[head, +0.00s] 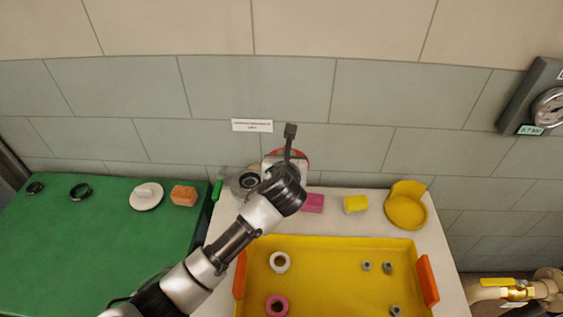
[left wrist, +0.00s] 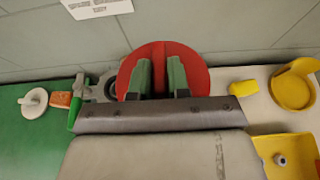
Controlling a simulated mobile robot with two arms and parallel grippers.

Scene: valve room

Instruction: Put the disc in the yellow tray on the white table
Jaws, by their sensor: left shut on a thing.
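A red disc (left wrist: 199,68) with a raised ridge across its middle sits between the two fingers of my left gripper (left wrist: 160,78), which is shut on the ridge. In the head view my left gripper (head: 288,168) is above the back of the white table (head: 436,262), behind the yellow tray (head: 335,246). It hides most of the red disc (head: 304,154) there. I cannot tell the gap between the disc and the table. The tray has orange end handles and holds a white ring (head: 271,263), a pink ring (head: 268,304) and several grey nuts (head: 387,267). My right gripper is not in view.
Behind the tray lie a pink block (head: 314,203), a yellow block (head: 355,204), a yellow scoop-like piece (head: 405,211) and a grey gear (left wrist: 101,87). A green table (head: 100,250) at left holds a white knobbed disc (head: 146,199), an orange block (head: 183,195) and black rings. The tray's middle is clear.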

